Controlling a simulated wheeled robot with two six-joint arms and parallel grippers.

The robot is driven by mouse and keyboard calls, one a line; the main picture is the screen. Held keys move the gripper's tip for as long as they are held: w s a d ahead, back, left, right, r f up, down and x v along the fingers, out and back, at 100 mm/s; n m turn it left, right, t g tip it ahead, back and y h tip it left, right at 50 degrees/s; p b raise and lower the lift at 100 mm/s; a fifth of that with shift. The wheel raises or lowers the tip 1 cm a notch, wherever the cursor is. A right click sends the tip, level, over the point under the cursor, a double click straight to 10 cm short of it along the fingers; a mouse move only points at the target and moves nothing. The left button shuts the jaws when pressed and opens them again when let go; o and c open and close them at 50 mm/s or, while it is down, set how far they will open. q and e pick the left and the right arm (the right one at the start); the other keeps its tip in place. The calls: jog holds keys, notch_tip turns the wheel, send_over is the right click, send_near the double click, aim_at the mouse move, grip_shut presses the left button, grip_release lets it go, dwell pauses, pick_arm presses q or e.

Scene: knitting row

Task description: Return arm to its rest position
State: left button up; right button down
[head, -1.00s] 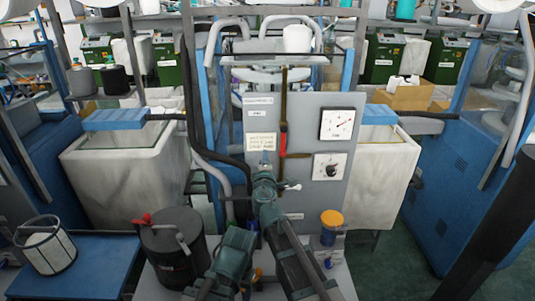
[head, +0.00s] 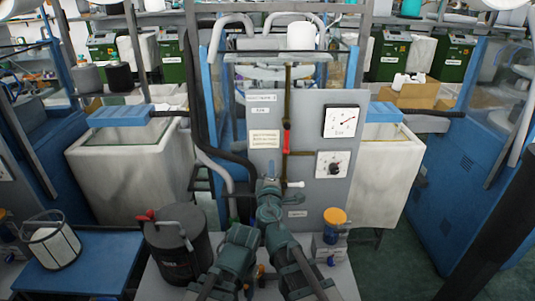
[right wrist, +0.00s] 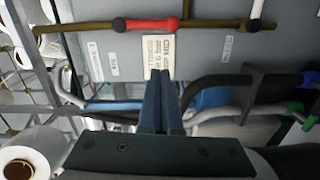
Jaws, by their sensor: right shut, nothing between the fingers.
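My right gripper (head: 268,185) is in front of the lower part of the grey panel (head: 312,105). In the right wrist view its fingers (right wrist: 161,76) are together with nothing between them, seen against the panel (right wrist: 205,60). A red-sleeved section (right wrist: 150,25) of a brown pipe crosses the top of that view, apart from the fingertips. In the head view that red section (head: 286,138) is on the upright pipe above the gripper. A second dark green arm link (head: 236,252) of mine shows at the bottom centre. My left gripper does not show.
A black lidded canister (head: 174,250) stands left of my arms, and an orange-capped jar (head: 333,222) stands to the right. A blue table (head: 85,270) holds a wire-framed basket (head: 50,240). Dark hoses (head: 205,145) run down the panel's left side. Large white tubs flank it.

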jog(key=s+d+f+m+g+h, duration=0.1)
jog(key=d+f+m+g+h, duration=0.1)
jog(key=d+f+m+h, duration=0.3)
jog(key=s+d+f+m+g, duration=0.1)
jog(key=s+d+m+g, duration=0.15)
jog(key=d, duration=0.45)
jog(key=s+d+f+m+g+y, duration=0.1)
jog(key=s+d+f+m+g, duration=0.6)
jog(key=f, duration=0.3)
jog(key=s+a+f+m+g+y, duration=0.1)
jog(key=s+a+f+g+y, duration=0.2)
jog(key=s, duration=0.2)
jog(key=s+a+f+m+g+y, duration=0.1)
jog(key=s+a+f+g+y, duration=0.15)
jog(key=s, duration=0.35)
jog(key=s+a+n+g+h, duration=0.1)
jog(key=s+a+n, duration=0.3)
jog(key=a, duration=0.7)
jog(key=shift+s+a, duration=0.15)
jog(key=shift+s, duration=0.95)
